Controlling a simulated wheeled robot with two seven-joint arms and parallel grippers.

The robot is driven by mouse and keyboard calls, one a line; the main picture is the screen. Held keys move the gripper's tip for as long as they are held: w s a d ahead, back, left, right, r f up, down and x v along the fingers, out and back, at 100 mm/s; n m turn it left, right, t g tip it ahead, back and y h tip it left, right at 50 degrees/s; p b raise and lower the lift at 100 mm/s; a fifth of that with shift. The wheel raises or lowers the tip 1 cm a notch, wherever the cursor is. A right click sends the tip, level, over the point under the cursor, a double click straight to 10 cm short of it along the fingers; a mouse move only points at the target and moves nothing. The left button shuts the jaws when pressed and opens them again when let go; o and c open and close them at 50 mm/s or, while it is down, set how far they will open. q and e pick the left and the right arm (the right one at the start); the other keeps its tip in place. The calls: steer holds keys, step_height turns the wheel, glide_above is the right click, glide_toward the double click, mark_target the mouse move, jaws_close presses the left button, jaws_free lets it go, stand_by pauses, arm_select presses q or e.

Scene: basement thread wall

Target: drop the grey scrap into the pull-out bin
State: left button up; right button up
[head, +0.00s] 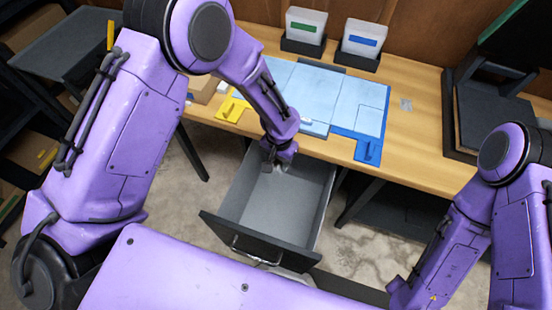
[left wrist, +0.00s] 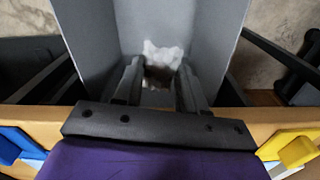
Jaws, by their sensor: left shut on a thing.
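The pull-out bin (head: 258,240) is a dark-fronted drawer with a pale grey inside, pulled out below the table edge. My left gripper (head: 276,164) points down over the back part of the open bin. It is shut on the scrap, a crumpled pale grey piece (left wrist: 162,52) between the fingertips in the left wrist view, its lower part shaded brown. The bin's grey wall (left wrist: 215,35) rises on both sides of the fingers in that view. In the head view the scrap is mostly hidden by the gripper. My right gripper is out of view; only its arm shows.
The wooden table (head: 425,130) runs behind the bin, with a pale blue mat (head: 310,90). Two label-fronted containers (head: 305,27) (head: 361,40) stand at the back. A yellow piece (head: 232,110) lies at left, a blue piece (head: 368,150) at right, a small grey piece (head: 406,104) beyond.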

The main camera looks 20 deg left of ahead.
mark_target(278, 164)
arm_select(q)
steer(key=o, duration=1.1)
steer(key=shift+r, duration=0.1)
step_height(278, 164, up, 10)
steer(key=shift+r+b, duration=0.25)
steer(key=shift+b, duration=0.05)
